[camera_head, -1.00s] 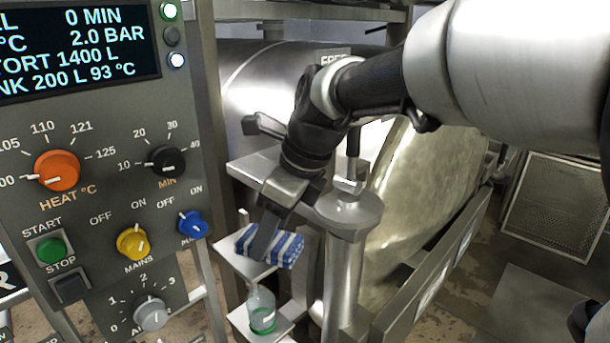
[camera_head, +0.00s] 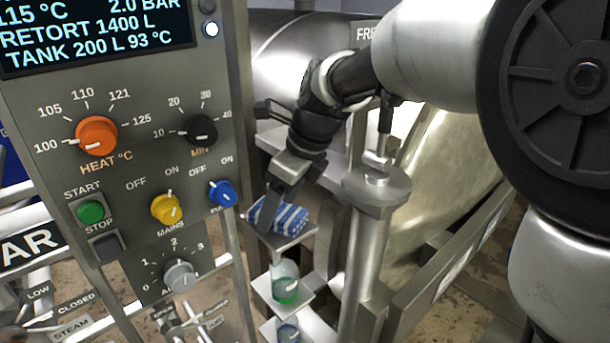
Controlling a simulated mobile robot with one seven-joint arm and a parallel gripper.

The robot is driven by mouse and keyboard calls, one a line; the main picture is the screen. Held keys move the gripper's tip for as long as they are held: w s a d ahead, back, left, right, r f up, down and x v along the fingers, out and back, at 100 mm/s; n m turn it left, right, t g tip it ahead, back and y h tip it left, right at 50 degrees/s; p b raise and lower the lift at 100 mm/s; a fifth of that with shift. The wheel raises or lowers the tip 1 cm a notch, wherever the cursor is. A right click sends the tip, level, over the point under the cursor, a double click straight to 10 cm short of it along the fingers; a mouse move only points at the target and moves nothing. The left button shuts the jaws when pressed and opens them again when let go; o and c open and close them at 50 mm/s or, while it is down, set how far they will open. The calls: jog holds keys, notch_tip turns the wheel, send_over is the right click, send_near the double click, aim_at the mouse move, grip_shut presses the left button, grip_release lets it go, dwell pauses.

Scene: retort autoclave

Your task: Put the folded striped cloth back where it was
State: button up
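The folded striped cloth (camera_head: 292,220), blue and white, is at a small metal shelf (camera_head: 284,243) to the right of the control panel. I cannot tell whether it rests fully on the shelf or is just above it. My gripper (camera_head: 275,208) points down at the cloth, with one dark finger across its near side. The other finger is hidden, so I cannot see whether the fingers pinch the cloth.
A clear beaker with green liquid (camera_head: 285,288) stands on a lower shelf, and a bluish one (camera_head: 288,331) stands below that. The control panel (camera_head: 135,170) is close on the left. A metal post (camera_head: 366,250) stands just right of the shelves, before the large steel vessel (camera_head: 425,190).

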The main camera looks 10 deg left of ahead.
jog(key=shift+r, duration=0.15)
jog(key=v, duration=1.1)
jog(key=s+d+f+n+t+h, duration=0.2)
jog(key=s+d+f+n, duration=0.1)
jog(key=s+d+n, duration=0.4)
jog(key=s+d+f+n+t+h, duration=0.2)
jog(key=s+d+f+n, duration=0.2)
jog(key=s+d+n, duration=0.4)
jog(key=d+n+p, duration=0.1)
jog(key=d+n, duration=0.5)
jog(key=d, duration=0.2)
jog(key=shift+s+n, duration=0.3)
jog(key=shift+s, duration=0.05)
